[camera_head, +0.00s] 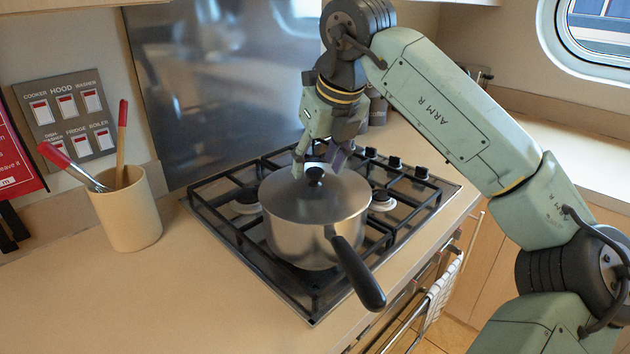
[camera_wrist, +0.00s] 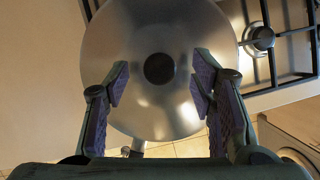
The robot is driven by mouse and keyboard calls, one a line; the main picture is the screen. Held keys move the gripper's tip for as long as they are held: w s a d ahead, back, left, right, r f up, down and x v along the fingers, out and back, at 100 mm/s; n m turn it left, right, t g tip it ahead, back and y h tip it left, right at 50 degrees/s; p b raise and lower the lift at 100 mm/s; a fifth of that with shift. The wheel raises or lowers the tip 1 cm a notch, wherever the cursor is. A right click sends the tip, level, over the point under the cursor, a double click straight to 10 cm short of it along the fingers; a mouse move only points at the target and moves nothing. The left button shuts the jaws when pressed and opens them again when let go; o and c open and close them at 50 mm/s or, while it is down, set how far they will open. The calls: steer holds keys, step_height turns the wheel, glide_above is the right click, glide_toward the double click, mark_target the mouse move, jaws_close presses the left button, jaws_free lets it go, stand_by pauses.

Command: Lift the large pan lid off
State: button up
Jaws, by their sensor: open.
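The large pan lid (camera_head: 290,200) is a shiny metal disc lying on a steel saucepan (camera_head: 300,243) on the hob. Its black round knob (camera_head: 315,174) stands at the centre. My gripper (camera_head: 318,165) is just above the lid, pointing down, with its fingers on either side of the knob. In the wrist view the lid (camera_wrist: 150,110) fills the middle, and the knob (camera_wrist: 159,68) lies between the spread fingers, apart from both. My gripper (camera_wrist: 160,88) is open and empty. The pan's black handle (camera_head: 357,273) points to the front right.
The gas hob (camera_head: 222,240) has black grates around the pan. A beige utensil pot (camera_head: 127,212) stands on the counter at left, below a switch panel (camera_head: 67,118). A metal splashback (camera_head: 225,85) rises behind the hob. The front left counter is clear.

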steer(key=shift+x, duration=0.9)
steer(key=shift+c, duration=0.2)
steer(key=shift+r, duration=0.1)
jaws_close()
